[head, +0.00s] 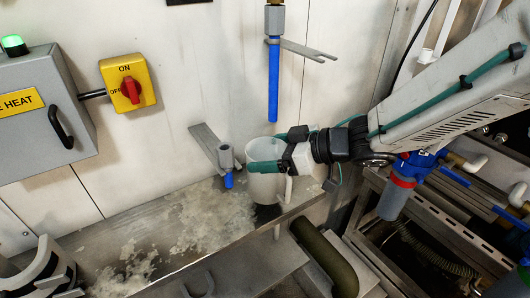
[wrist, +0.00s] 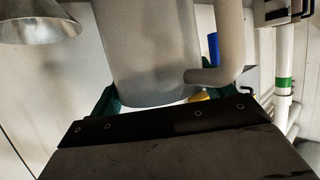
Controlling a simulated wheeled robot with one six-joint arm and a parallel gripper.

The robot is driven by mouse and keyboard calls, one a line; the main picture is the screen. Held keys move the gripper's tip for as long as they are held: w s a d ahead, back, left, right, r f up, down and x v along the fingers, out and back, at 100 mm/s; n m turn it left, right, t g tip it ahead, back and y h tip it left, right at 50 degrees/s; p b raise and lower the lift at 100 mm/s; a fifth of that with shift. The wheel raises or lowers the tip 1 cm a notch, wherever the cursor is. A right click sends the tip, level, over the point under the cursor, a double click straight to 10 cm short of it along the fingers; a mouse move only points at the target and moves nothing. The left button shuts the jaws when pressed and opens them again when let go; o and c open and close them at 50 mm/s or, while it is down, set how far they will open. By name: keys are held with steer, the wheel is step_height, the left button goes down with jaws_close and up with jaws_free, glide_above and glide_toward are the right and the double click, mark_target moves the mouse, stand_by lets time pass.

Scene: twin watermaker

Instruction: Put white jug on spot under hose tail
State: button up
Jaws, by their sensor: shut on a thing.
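The white jug (head: 264,188) is near the wall in the head view, over the right end of the stained metal ledge. It looks upright. My gripper (head: 268,157) is shut on it, with green fingers around its upper body. I cannot tell whether its base touches the ledge. In the wrist view the jug (wrist: 145,50) fills the upper middle, its handle (wrist: 229,45) on the right. A long blue hose tail (head: 273,82) hangs from a valve above the jug. The spot is not distinguishable.
The ledge (head: 165,235) has pale crust and is open left of the jug. A dark pipe (head: 325,255) lies in front. A grey box (head: 45,110) and yellow switch (head: 128,82) are at left.

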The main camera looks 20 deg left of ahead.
mark_target(268, 159)
steer(key=shift+w+a, duration=0.35)
steer(key=shift+w, duration=0.15)
steer(key=f, duration=0.3)
steer(key=shift+w+a+f, duration=0.1)
steer(key=shift+w+a, duration=0.1)
steer(key=shift+w, duration=0.2)
steer(key=shift+w+d+f, duration=0.1)
steer(key=shift+f, duration=0.3)
steer(key=o, duration=1.3)
steer(key=shift+c, duration=0.2)
steer(key=shift+r, duration=0.2)
steer(key=v, duration=1.2)
steer(key=shift+f, duration=0.1)
